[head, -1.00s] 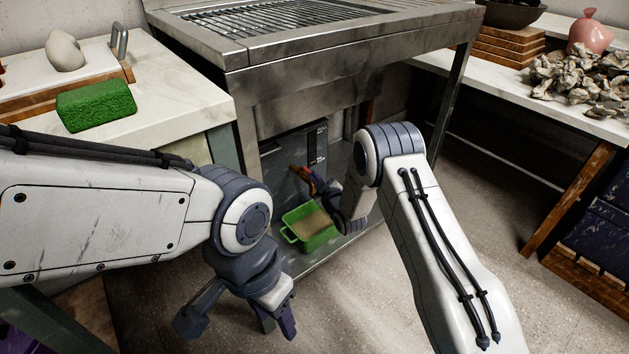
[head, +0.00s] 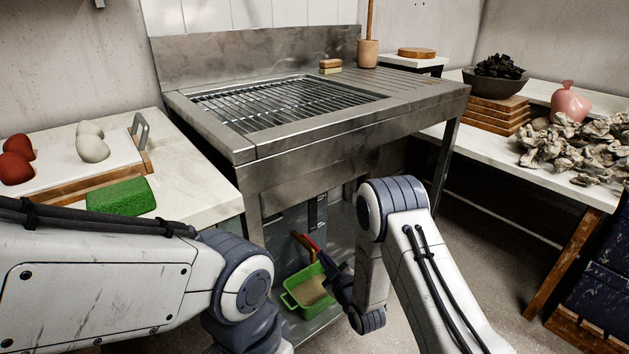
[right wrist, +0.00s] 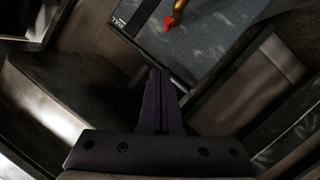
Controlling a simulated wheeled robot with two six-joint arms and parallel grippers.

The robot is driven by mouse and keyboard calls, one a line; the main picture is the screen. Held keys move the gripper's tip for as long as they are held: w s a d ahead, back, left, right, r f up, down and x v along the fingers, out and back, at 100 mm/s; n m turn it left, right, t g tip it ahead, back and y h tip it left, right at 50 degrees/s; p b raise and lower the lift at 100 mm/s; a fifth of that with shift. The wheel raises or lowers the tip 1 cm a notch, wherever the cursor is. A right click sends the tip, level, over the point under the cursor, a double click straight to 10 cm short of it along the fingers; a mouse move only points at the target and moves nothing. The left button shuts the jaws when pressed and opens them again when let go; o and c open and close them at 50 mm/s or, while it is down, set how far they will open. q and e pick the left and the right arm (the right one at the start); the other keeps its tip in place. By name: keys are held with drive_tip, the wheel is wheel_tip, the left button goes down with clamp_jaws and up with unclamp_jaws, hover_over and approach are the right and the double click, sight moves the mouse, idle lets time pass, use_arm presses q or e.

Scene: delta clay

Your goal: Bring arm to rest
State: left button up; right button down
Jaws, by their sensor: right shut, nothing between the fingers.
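My right gripper (head: 324,262) is in the lower middle of the head view, low under the steel sink stand and partly hidden by my own forearm. In the right wrist view its purple fingers (right wrist: 160,100) are together with nothing between them. My left arm comes in from the left, and its gripper is below the picture's edge. A green tub (head: 309,289) with tan contents stands on the low shelf beside my right gripper. A thin orange-red thing (head: 302,241) shows above the tub; a red-tipped, yellowish thing (right wrist: 171,20) shows in the wrist view.
The steel stand with a grate (head: 290,100) fills the middle. A green sponge-like block (head: 120,196) lies on the left counter near a white board (head: 60,160). Grey shards (head: 575,150) and a pink vase (head: 570,103) are on the right table. Floor shows at lower right.

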drive_tip(key=s+a+r+m+g+h+p, duration=0.1)
drive_tip(key=s+a+r+g, duration=0.25)
drive_tip(key=s+r, duration=0.3)
drive_tip(key=s+a+r+m+g+h, duration=0.1)
drive_tip(key=s+a+r+g, duration=0.3)
drive_tip(key=s, duration=0.3)
drive_tip(key=s+d+r+m+g+h, duration=0.1)
drive_tip(key=s+d+r+g, duration=0.15)
drive_tip(key=s, duration=0.65)
drive_tip(key=s+d+r+g+h, duration=0.1)
drive_tip(key=s+d+r+g, duration=0.15)
drive_tip(key=s, duration=0.55)
drive_tip(key=s+d+r+m+g, duration=0.1)
drive_tip(key=s+d+r+g, duration=0.2)
drive_tip(key=s, duration=0.6)
wheel_tip(320, 180, up, 38)
drive_tip(key=p, duration=3.8)
drive_tip(key=shift+w+a+r+t+p, duration=0.25)
drive_tip(key=shift+t+p, duration=0.1)
drive_tip(key=shift+t, duration=0.1)
